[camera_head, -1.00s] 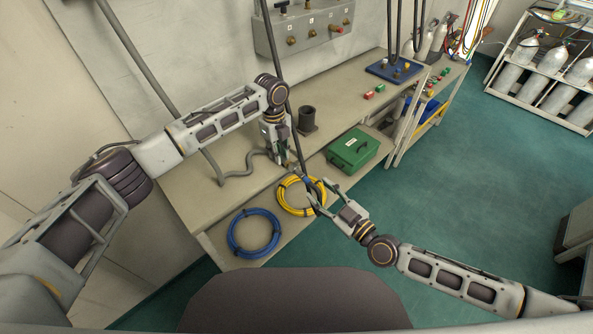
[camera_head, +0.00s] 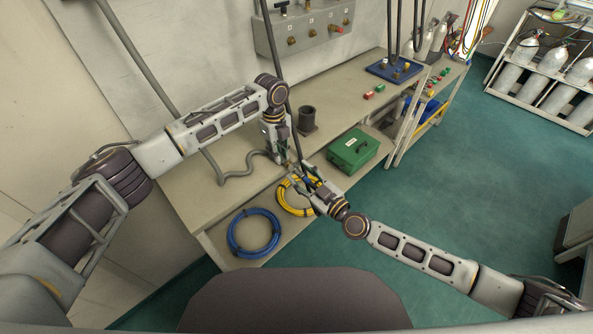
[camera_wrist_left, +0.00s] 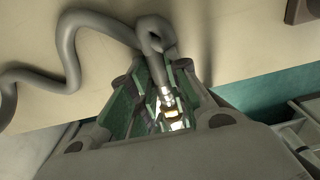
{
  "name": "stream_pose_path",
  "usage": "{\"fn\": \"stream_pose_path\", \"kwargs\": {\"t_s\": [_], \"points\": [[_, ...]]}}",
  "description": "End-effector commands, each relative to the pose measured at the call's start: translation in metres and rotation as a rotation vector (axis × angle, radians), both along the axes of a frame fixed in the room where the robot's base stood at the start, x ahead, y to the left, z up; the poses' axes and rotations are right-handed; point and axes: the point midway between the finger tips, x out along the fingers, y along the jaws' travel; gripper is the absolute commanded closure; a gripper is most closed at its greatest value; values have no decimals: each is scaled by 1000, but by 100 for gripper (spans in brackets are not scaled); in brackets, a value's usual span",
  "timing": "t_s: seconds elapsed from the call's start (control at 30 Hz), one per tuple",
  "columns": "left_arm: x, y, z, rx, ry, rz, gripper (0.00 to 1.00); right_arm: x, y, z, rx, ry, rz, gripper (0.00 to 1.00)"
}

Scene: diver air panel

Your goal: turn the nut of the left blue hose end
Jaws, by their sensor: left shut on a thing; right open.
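My left gripper (camera_head: 282,158) is over the front edge of the bench. In the left wrist view it (camera_wrist_left: 158,108) is shut around the metal end fitting (camera_wrist_left: 168,97) of a grey hose, with a brass-coloured part below. The grey hose (camera_head: 238,176) curls over the bench top. A long dark hose (camera_head: 293,120) hangs from above and runs down beside the left gripper. My right gripper (camera_head: 303,180) is open, close to the lower end of that hose, below and right of the left gripper. A small blue patch shows between its fingers; the nut is too small to make out.
A green case (camera_head: 352,150), a yellow hose coil (camera_head: 284,201) and a blue hose coil (camera_head: 236,249) lie on the lower shelf. A dark cup-like holder (camera_head: 307,120) stands on the bench (camera_head: 215,150) right of my left gripper. Open floor lies to the right.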

Motion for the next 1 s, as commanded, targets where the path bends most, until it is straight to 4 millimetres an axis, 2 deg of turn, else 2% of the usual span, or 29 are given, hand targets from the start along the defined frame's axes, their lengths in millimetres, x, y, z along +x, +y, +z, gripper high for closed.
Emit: {"fn": "stream_pose_path", "kwargs": {"t_s": [0.3,0.73,1.0], "points": [[0,0,0,0,0,0,100,19,15,0,1,0,0,54],[0,0,0,0,0,0,100,21,17,0,-1,1,0,54],[0,0,0,0,0,0,100,21,17,0,0,0,0,89]]}}
